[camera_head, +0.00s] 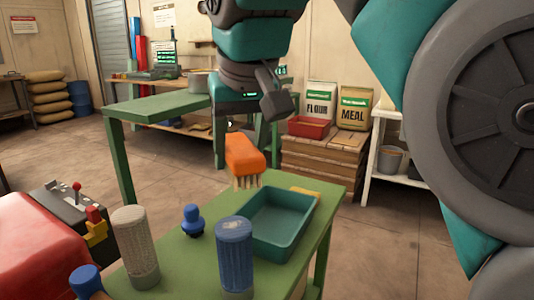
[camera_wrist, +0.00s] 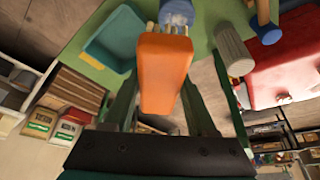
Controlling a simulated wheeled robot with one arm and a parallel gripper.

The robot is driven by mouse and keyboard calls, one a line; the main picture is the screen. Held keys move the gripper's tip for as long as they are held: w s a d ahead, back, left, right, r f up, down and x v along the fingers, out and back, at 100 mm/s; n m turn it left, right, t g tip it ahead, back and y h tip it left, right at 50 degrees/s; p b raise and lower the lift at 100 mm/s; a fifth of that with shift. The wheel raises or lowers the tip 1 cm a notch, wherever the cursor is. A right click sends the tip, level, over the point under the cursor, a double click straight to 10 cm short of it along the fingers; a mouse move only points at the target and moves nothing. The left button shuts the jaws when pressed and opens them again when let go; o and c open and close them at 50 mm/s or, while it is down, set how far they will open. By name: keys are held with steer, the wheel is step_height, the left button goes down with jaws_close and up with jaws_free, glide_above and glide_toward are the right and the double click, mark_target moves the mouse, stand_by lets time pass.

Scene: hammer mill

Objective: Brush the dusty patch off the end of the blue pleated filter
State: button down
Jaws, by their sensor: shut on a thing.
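The blue pleated filter (camera_head: 235,262) stands upright on the green table in front of the teal tray. Its upper end also shows in the wrist view (camera_wrist: 177,12), with a pale area on it that may be dust; the detail is too small to tell. My gripper (camera_wrist: 160,88) is shut on an orange brush (camera_head: 244,154), which also shows in the wrist view (camera_wrist: 164,70). The brush hangs above the table, behind the blue filter in the head view, with its pale bristles (camera_head: 246,182) pointing down. The bristles look apart from the filter.
A teal tray (camera_head: 257,240) sits right of the filter, with a yellow item (camera_head: 305,191) behind it. A red machine (camera_head: 40,250) is beside the table.

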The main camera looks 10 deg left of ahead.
mark_target(220, 230)
steer(key=shift+s+f, duration=0.1)
steer(key=shift+f, duration=1.05)
steer(key=shift+f+b, duration=0.45)
steer(key=shift+f, duration=1.35)
steer(key=shift+f+b, duration=0.55)
steer(key=shift+f, duration=0.4)
steer(key=shift+s+a+r, duration=0.1)
steer(key=shift+s+a, duration=0.15)
steer(key=shift+s, duration=0.35)
steer(key=shift+s+a, duration=0.2)
steer(key=shift+s, duration=0.4)
steer(key=shift+s+a+f+b, duration=0.1)
steer(key=shift+s+a+b, duration=0.15)
steer(key=shift+s, duration=0.4)
steer(key=shift+s+a+f+b, duration=0.1)
steer(key=shift+s+a, duration=0.2)
steer(key=shift+s, duration=0.35)
steer(key=shift+r, duration=0.1)
steer(key=shift+w, duration=0.1)
